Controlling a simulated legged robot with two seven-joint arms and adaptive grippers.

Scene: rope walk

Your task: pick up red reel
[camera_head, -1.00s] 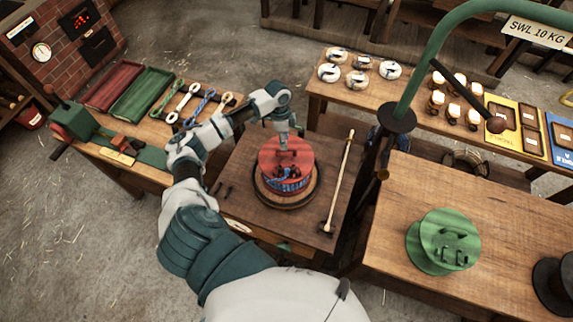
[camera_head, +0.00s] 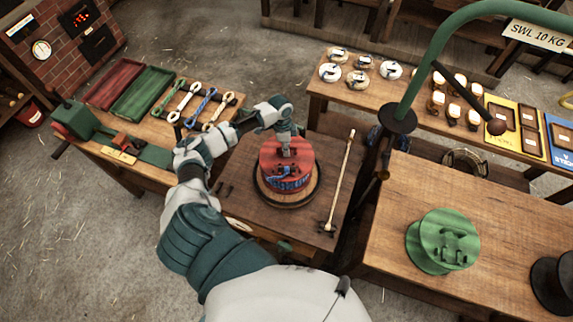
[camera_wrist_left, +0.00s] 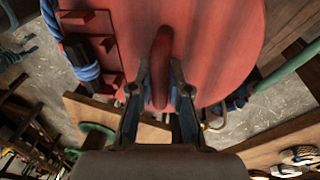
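The red reel (camera_head: 271,158) sits on a round wooden base on the dark bench, its flat red top facing up and blue rope wound around it. My left gripper (camera_head: 285,152) is above it, pointing down at the middle of its top. In the left wrist view, the red reel (camera_wrist_left: 225,40) fills the upper part. A rounded red handle (camera_wrist_left: 160,65) stands out from its face, between the fingers of my left gripper (camera_wrist_left: 160,82). The fingertips converge against both sides of the handle, and the gripper looks shut on it. My right gripper is not in view.
A long-handled tool (camera_head: 342,180) lies right of the reel. A green post (camera_head: 410,85) with an arched arm rises at the bench's right edge. A green reel (camera_head: 425,255) stands on the right bench. Trays (camera_head: 145,92) and rope hanks (camera_head: 200,105) lie on the left bench.

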